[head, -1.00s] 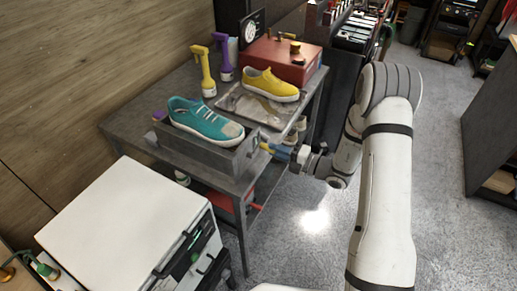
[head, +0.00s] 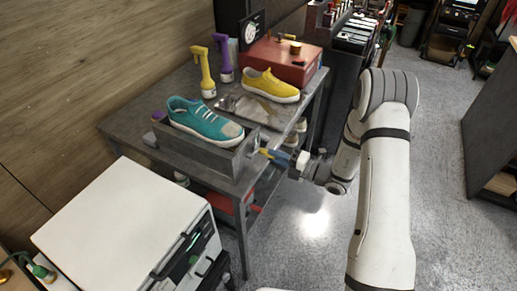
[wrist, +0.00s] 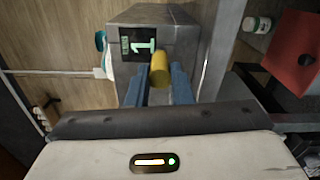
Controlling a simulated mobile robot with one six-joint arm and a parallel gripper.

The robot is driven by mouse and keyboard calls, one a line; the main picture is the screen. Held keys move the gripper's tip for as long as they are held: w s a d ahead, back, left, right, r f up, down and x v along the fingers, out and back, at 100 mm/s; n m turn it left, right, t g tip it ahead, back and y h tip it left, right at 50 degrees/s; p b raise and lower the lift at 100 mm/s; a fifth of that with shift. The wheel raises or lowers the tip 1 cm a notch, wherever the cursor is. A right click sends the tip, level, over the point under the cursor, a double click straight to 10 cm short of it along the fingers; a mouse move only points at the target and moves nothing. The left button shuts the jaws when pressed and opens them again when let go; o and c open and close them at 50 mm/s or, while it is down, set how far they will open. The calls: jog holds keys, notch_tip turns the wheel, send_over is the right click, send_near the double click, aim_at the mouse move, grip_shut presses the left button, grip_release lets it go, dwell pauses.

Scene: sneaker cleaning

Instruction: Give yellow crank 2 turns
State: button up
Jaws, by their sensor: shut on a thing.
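The yellow crank (wrist: 160,68) sticks out from the end of a grey box (head: 215,158) on the table. In the wrist view its handle lies between the two blue fingers of my gripper (wrist: 158,84), which are shut on it. A small dark display (wrist: 138,46) on the box's end face shows a green "1". In the head view only a bit of the crank's yellow (head: 264,151) shows beside the blue fingertips of my gripper (head: 273,154). A teal sneaker (head: 204,121) rests on top of the box.
The grey table (head: 130,125) also carries a yellow sneaker (head: 270,84) by a metal tray (head: 232,106), yellow and purple spray bottles and a red box (head: 295,66). A white-topped cabinet (head: 120,220) stands in front at left. Open floor lies right of the table.

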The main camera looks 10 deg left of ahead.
jog(key=shift+s+a+f, duration=0.1)
jog(key=shift+s+f, duration=0.15)
jog(key=shift+f, duration=0.3)
jog(key=shift+s+a+f+b, duration=0.2)
jog(key=shift+s+f+b, duration=0.3)
jog(key=shift+f+b, duration=0.15)
jog(key=shift+s+a+f, duration=0.25)
jog(key=shift+s+f, duration=0.2)
jog(key=shift+s, duration=0.3)
